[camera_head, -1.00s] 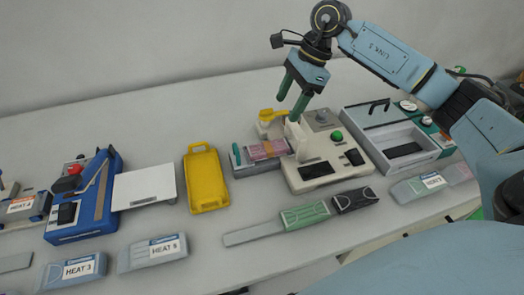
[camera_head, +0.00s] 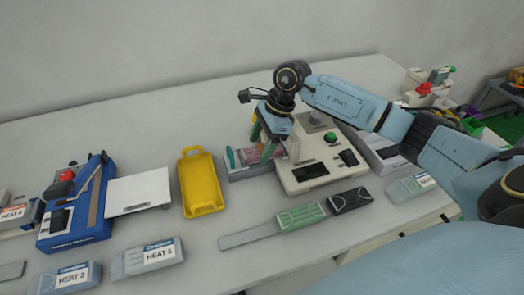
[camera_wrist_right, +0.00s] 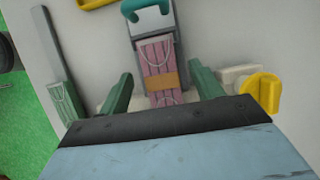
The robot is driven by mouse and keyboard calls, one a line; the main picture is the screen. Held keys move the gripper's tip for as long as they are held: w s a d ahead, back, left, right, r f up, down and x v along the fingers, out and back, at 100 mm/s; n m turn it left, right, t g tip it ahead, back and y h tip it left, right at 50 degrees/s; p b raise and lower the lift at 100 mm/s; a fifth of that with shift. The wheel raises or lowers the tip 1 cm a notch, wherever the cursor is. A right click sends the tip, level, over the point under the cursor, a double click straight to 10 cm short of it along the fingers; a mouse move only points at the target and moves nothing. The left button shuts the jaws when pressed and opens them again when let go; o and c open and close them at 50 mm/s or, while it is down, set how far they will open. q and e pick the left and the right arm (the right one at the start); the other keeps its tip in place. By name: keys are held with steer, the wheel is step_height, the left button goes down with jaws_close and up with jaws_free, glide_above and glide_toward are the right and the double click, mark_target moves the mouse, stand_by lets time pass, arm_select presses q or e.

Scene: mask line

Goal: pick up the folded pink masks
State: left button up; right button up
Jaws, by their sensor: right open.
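The folded pink masks (camera_head: 250,156) lie as a small stack in a grey holder (camera_head: 240,173) beside the beige machine. In the right wrist view the pink masks (camera_wrist_right: 155,55) show an orange band (camera_wrist_right: 158,82) around them and white ear loops. My right gripper (camera_head: 262,142) points down over the masks and partly hides them in the head view. In the wrist view its green fingers (camera_wrist_right: 160,78) are open, one on each side of the stack, with gaps visible. I cannot tell how far above the masks the fingertips are. My left gripper is not in view.
The beige machine (camera_head: 308,172) with a green button stands right of the masks. A yellow tray (camera_head: 201,183) stands to the left. Green masks (camera_head: 299,217) and black masks (camera_head: 350,201) lie in front.

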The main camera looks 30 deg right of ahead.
steer(key=shift+a+f, duration=0.15)
steer(key=shift+f, duration=0.3)
steer(key=shift+f+b, duration=0.25)
steer(key=shift+b, duration=0.1)
stand_by(0.4)
steer(key=c, duration=1)
steer(key=shift+c, duration=0.2)
